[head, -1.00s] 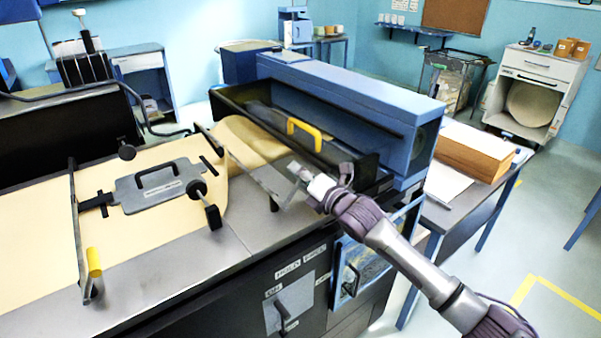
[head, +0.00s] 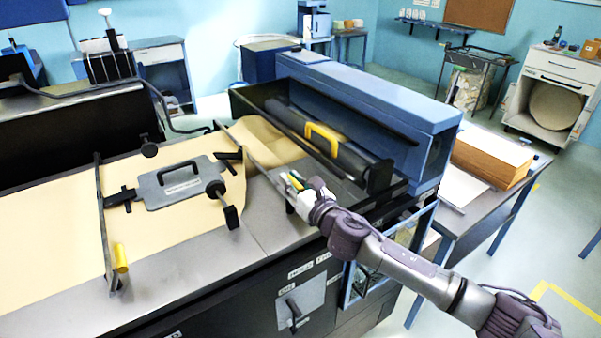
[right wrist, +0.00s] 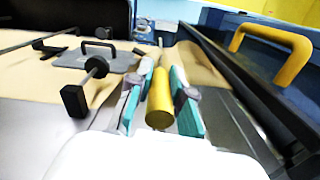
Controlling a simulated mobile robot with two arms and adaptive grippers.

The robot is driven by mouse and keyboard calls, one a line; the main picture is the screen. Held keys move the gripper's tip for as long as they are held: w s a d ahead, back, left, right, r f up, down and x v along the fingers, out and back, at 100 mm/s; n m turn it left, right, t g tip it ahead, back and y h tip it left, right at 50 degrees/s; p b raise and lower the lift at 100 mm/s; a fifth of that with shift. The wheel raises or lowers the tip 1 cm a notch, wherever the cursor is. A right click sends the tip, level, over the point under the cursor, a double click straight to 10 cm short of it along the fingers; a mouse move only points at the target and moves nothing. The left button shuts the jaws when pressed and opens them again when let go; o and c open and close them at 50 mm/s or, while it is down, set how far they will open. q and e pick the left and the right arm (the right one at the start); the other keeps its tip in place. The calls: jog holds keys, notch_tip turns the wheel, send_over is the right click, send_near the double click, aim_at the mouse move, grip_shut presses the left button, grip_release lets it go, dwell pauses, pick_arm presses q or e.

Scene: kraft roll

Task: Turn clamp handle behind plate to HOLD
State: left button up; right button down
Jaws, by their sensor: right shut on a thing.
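A grey plate (head: 172,184) with a black carry handle lies on the paper to the left. Black knobbed rods stand beside it. A black lever (head: 293,308) sits on a grey front panel (head: 315,300) with small labels above, partly unreadable. My left gripper is not in view.
A second bar (head: 103,220) with a yellow grip (head: 120,258) lies left of the plate. A dark trough (head: 290,140) with a roll and a yellow handle (head: 323,140) runs behind the gripper, beside a long blue housing (head: 370,100). A side table holds a brown stack (head: 490,158).

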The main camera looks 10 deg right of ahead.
jog(key=shift+s+a+f+n+p, duration=0.2)
jog(key=shift+a+n, duration=0.25)
jog(key=shift+a, duration=0.05)
jog(key=shift+s+a+f+n+p, duration=0.15)
jog(key=shift+a+n+p, duration=0.1)
jog(key=shift+a+n, duration=0.2)
jog(key=shift+s+a+f+n+p, duration=0.2)
jog(key=shift+a+n, duration=0.2)
jog(key=shift+a, duration=0.15)
jog(key=shift+f, duration=0.15)
jog(key=c, duration=1.3)
grip_release()
jog(key=shift+a, duration=0.1)
jog(key=v, duration=1.2)
